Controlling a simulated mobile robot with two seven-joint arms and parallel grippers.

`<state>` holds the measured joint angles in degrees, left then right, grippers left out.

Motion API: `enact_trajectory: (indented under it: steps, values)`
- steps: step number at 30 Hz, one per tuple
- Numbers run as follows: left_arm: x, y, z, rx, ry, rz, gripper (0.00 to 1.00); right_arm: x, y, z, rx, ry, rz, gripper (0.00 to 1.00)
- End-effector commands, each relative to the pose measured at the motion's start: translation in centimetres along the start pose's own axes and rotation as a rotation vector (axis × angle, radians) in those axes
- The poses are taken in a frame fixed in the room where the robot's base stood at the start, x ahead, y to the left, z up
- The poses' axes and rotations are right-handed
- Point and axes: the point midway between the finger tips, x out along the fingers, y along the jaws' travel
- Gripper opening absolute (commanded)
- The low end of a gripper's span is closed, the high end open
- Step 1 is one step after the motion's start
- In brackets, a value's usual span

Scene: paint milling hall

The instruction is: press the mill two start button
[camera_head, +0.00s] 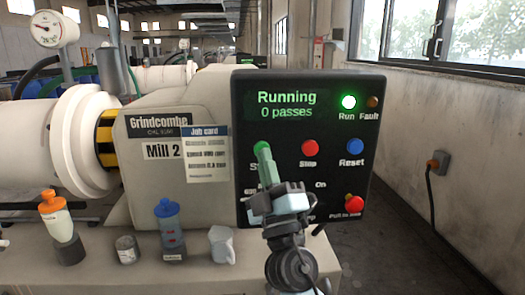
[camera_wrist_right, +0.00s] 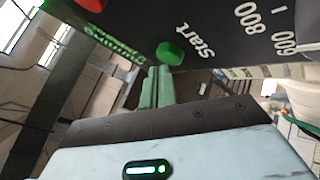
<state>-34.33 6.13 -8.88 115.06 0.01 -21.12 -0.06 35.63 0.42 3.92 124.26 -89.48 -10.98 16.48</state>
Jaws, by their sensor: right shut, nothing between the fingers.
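The black control panel (camera_head: 330,215) of Mill 2 stands in front of me. Its display (camera_head: 287,104) reads "Running, 0 passes" and the green Run lamp (camera_head: 348,102) is lit. The green Start button (camera_head: 261,145) is mostly hidden behind my right gripper's tips in the head view; it shows clearly in the right wrist view (camera_wrist_right: 170,52). My right gripper (camera_head: 264,152) is shut and empty, its green fingertips (camera_wrist_right: 158,72) right at the button. I cannot tell whether they touch it. My left gripper is out of view.
The red Stop button (camera_head: 309,147) and blue Reset button (camera_head: 355,146) are to the right of Start. A red mushroom button (camera_head: 354,203) sits lower right. An orange-topped bottle (camera_head: 54,215), a can (camera_head: 127,249), a blue-topped bottle (camera_head: 168,222) and a mug (camera_head: 221,245) stand on the ledge.

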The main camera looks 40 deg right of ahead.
Motion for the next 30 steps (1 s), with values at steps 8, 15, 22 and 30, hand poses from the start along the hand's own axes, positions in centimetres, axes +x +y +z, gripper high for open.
enact_trajectory:
  steps: [8, 15, 22, 30]
  values:
    - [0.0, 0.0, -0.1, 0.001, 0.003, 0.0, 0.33, -0.5, 0.4, -0.3, 0.0, 0.0, 0.0, 0.0]
    - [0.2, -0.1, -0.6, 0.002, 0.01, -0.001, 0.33, -0.6, 0.5, -0.5, 0.001, 0.0, 0.0, 0.0]
    - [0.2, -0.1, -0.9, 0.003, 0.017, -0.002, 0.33, -1.9, 1.4, -1.4, 0.002, 0.0, -0.001, 0.0]
    - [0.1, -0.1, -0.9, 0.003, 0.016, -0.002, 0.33, -3.5, 2.5, -2.6, 0.002, 0.001, -0.001, 0.0]
